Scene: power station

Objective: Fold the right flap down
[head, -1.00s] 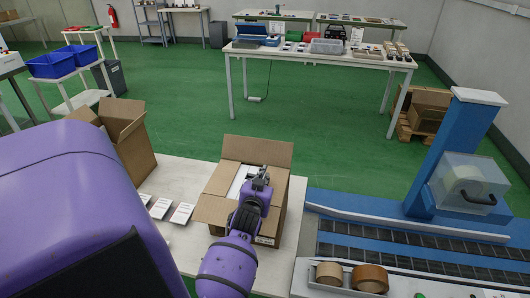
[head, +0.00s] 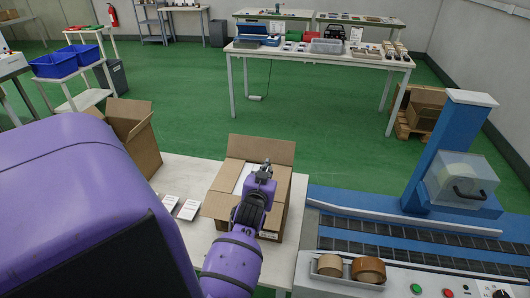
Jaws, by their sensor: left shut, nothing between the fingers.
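An open cardboard box (head: 233,210) stands on the white table in the lower middle. Its back flap (head: 262,149) stands up and leans back. A front-left flap (head: 216,204) spreads outward. A white item (head: 243,177) shows inside. The right flap is hard to make out beside my arm, and I cannot tell its angle. My left gripper (head: 265,167) is shut and empty, over the right part of the box opening. Whether it touches the box is unclear. My left wrist hides part of the front side. My right gripper is out of view.
A second open box (head: 136,135) stands to the left, partly behind my purple arm link. White cards (head: 188,209) lie on the white table (head: 184,174). A blue conveyor machine (head: 440,160) and tape rolls (head: 368,269) are at right.

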